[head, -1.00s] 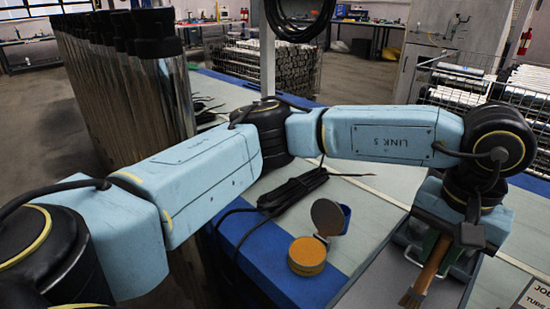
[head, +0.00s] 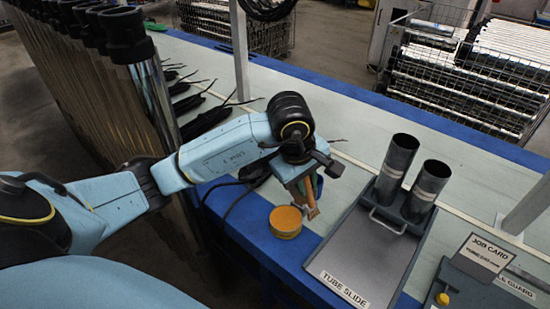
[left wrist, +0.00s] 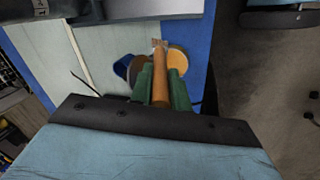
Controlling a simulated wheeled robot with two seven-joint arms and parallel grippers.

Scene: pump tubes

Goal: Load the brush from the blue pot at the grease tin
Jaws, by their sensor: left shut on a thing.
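My left gripper (head: 308,188) is shut on the wooden handle of the brush (head: 311,203), which hangs bristles down close beside the grease tin. In the left wrist view the handle (left wrist: 160,80) lies between the green fingers, and its bristle end (left wrist: 159,43) is over the tin area. The grease tin (head: 286,222) is round and filled orange; it also shows in the left wrist view (left wrist: 178,60). Bristle contact cannot be told. My right gripper is out of view.
A tube slide tray (head: 355,262) with two upright grey tubes (head: 398,165) stands right of the gripper. A job card (head: 484,254) is at the right. Black cables (head: 205,120) lie behind my arm. Tall metal tubes (head: 120,90) stand at left.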

